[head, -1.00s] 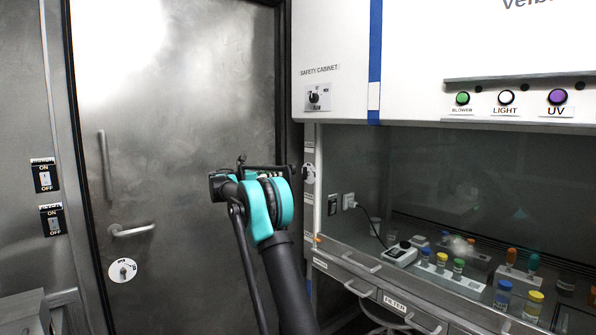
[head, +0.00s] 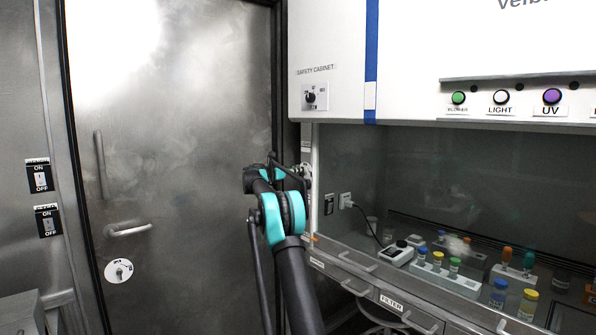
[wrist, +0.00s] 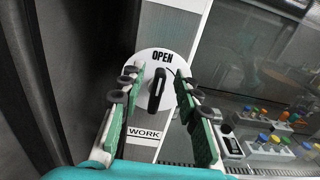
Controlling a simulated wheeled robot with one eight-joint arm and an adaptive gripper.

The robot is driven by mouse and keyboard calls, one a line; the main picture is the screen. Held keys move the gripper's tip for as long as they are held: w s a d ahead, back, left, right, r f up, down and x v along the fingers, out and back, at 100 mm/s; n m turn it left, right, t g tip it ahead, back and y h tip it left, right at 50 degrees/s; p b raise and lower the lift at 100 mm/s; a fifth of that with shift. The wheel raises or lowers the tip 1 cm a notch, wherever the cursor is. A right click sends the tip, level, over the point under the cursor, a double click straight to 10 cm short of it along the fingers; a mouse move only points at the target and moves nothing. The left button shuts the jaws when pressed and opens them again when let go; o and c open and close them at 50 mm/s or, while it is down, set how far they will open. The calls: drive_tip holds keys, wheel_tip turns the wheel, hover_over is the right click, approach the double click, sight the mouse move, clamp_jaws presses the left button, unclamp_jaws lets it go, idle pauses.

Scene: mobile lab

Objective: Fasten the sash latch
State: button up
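The sash latch is a round white plate (wrist: 146,62) with a black knob (wrist: 157,90), on the cabinet's left post. The knob stands nearly upright in the wrist view, tilted slightly, its upper end toward the word OPEN. A WORK label sits below it. My gripper (wrist: 158,82) is open, its green-padded fingers on either side of the knob with gaps visible. I cannot tell how deep the fingertips reach. In the head view my gripper (head: 300,170) is at the post and mostly hides the latch.
The safety cabinet's glass sash (head: 440,165) is to the right, with vials and a rack (head: 435,275) behind it. A steel door (head: 185,170) stands to the left. Drawer handles (head: 357,288) stick out below the cabinet's work surface.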

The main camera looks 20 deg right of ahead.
drive_tip(key=shift+d, duration=0.15)
drive_tip(key=shift+c, duration=0.6)
clamp_jaws()
drive_tip(key=m, duration=0.2)
drive_tip(key=s+m, duration=0.1)
drive_tip(key=m, duration=0.4)
drive_tip(key=shift+s+d+f, duration=0.25)
drive_tip(key=shift+f, duration=0.05)
drive_tip(key=m, duration=0.4)
drive_tip(key=f+m, duration=0.1)
drive_tip(key=m, duration=0.1)
drive_tip(key=shift+s+d, duration=0.15)
drive_tip(key=shift+s, duration=0.2)
drive_tip(key=m, duration=0.2)
drive_tip(key=f+m, duration=0.1)
drive_tip(key=m, duration=0.1)
drive_tip(key=shift+s+m, duration=0.15)
drive_tip(key=shift+m, duration=0.25)
drive_tip(key=shift+f, duration=0.1)
